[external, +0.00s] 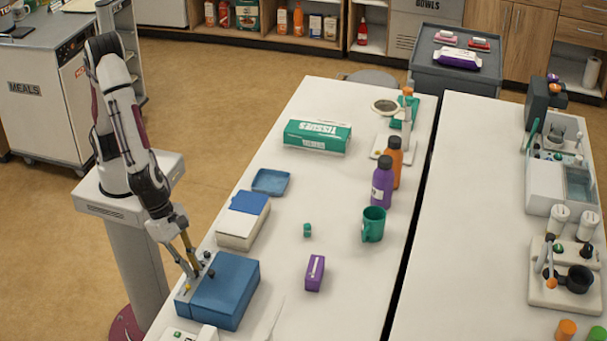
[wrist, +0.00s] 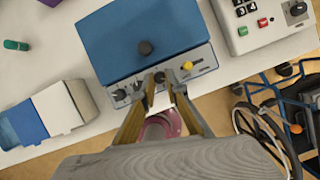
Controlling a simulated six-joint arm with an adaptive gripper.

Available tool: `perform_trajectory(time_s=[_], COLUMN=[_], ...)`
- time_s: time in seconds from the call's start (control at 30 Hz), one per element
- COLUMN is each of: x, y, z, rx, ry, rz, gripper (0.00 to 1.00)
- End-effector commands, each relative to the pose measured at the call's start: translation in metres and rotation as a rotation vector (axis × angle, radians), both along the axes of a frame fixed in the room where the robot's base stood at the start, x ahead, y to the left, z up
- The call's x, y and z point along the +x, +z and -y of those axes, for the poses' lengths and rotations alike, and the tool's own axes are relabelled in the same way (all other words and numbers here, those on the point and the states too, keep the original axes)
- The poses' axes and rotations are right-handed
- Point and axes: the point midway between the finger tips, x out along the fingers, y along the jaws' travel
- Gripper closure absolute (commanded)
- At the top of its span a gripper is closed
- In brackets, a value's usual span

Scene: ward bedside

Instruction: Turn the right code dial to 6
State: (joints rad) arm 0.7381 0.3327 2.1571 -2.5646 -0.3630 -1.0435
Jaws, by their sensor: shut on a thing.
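A blue box (external: 226,288) stands at the near left end of the white table. It also fills the upper middle of the wrist view (wrist: 125,40). Its light grey front panel carries small dark dials in a row and a yellow lever (wrist: 187,66). My gripper (external: 194,272) points down at this panel. In the wrist view its fingers (wrist: 159,80) close around the right code dial (wrist: 159,76), the one nearest the lever. Two other dials, a left one (wrist: 120,95) and a middle one (wrist: 137,86), show beside it. The fingers partly hide the gripped dial, and its number is too small to read.
A white and blue box (external: 243,220) stands beside the blue box. A keypad device (wrist: 262,22) is to the right in the wrist view. A purple box (external: 315,273) and green mug (external: 373,225) stand farther off.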

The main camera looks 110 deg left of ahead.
Motion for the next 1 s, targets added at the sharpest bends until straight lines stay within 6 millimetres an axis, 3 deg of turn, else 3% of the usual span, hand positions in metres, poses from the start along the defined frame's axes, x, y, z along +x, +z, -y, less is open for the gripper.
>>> perform_trajectory(time_s=[0.5,1.0], x=[0.0009,0.0007], y=[0.0005,0.0003], z=[-0.0012,-0.0015], rx=[-0.002,-0.002], ry=[-0.153,-0.185], rz=[0.002,0.001], gripper=[1.0,1.0])
